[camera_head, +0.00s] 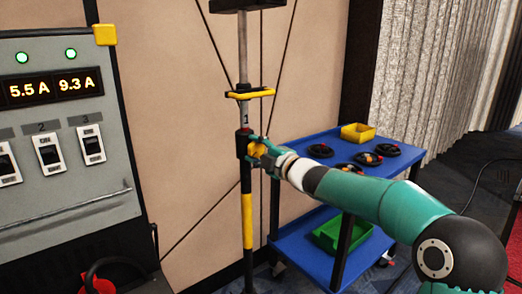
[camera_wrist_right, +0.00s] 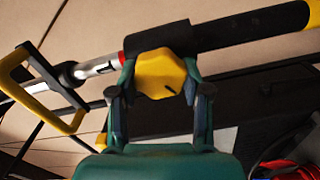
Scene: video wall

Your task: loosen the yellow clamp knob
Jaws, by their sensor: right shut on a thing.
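The yellow clamp knob (camera_wrist_right: 160,74) sits on the black collar of an upright telescopic pole; in the head view the knob (camera_head: 258,150) is partly hidden by my gripper. My right gripper (camera_head: 258,148) reaches in from the right and is shut on the knob. In the wrist view the right gripper's fingers (camera_wrist_right: 158,80) stand on both sides of the knob, which has a small dark mark on its face. The pole's silver tube (camera_head: 243,60) rises above the collar, and its lower part (camera_head: 247,220) is black and yellow. My left gripper is not in view.
A yellow handle (camera_head: 250,95) juts from the pole above the collar. A blue cart (camera_head: 330,250) with coiled black cables, a yellow bin (camera_head: 358,132) and a green bin (camera_head: 340,233) stands behind my right arm. A grey power panel (camera_head: 60,130) with switches fills the left.

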